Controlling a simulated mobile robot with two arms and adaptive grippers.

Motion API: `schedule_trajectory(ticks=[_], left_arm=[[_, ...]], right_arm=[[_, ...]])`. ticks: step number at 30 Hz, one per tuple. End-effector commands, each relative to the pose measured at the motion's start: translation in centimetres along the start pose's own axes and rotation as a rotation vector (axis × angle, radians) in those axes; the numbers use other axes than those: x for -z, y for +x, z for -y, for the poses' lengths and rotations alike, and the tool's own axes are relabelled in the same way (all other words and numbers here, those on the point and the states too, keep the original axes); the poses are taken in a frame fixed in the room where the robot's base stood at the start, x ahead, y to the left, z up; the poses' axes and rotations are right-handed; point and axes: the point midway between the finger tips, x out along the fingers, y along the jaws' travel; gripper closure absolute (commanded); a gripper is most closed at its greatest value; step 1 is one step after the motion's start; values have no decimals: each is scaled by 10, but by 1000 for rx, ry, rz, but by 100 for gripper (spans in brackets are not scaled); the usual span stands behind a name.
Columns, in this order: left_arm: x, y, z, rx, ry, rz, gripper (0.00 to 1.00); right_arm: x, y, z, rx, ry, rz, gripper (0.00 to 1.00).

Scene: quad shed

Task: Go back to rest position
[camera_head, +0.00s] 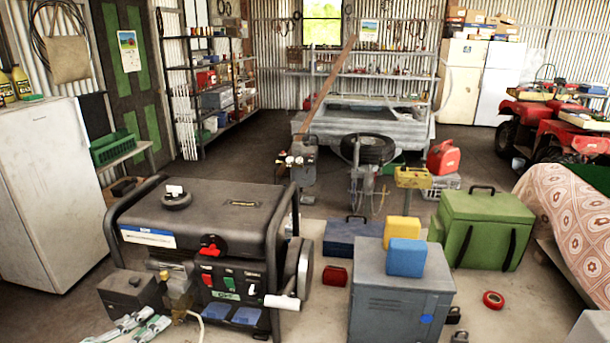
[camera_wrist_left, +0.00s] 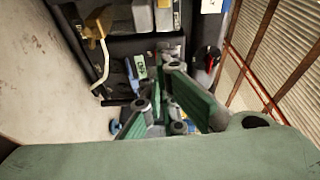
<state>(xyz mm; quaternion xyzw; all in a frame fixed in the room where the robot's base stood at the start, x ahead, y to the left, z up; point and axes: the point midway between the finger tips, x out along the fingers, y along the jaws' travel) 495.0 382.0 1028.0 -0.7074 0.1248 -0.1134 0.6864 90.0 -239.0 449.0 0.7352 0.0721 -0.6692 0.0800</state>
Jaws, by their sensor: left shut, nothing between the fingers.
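My left gripper (camera_head: 138,326), with green and pale grey fingers, is low at the bottom left of the head view. It is in front of the black generator (camera_head: 205,215), left of its control panel, and looks shut and empty. I cannot tell whether it touches the generator. In the left wrist view the green fingers (camera_wrist_left: 160,103) are drawn together, with the generator's dark panel (camera_wrist_left: 120,75) beyond them. My right gripper is not in view.
A white fridge (camera_head: 50,190) stands at the left. A grey metal cabinet (camera_head: 398,293) carries blue and yellow containers right of the generator. A green chest (camera_head: 482,226) is further right. Bare floor (camera_head: 325,312) shows between generator and cabinet. A trailer (camera_head: 370,125) stands behind.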

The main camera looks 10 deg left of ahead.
Motion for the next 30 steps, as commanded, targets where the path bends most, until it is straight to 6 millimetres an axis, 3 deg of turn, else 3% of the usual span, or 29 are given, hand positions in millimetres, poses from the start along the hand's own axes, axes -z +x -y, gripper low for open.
schedule_trajectory(ticks=[5, 10, 14, 18, 24, 30], left_arm=[[4, -1, -32, -65, -224, 197, 100], [26, -17, -82, -188, -550, 461, 100], [59, -40, -119, -308, -796, 649, 100], [107, -69, -147, -450, -1019, 819, 100], [164, -103, -163, -613, -1215, 970, 100], [211, -130, -164, -750, -1340, 1070, 100]], right_arm=[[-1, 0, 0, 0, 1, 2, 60], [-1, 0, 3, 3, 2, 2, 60], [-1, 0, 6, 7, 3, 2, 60], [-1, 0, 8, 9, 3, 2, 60], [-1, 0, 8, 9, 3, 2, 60], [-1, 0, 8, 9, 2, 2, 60]])
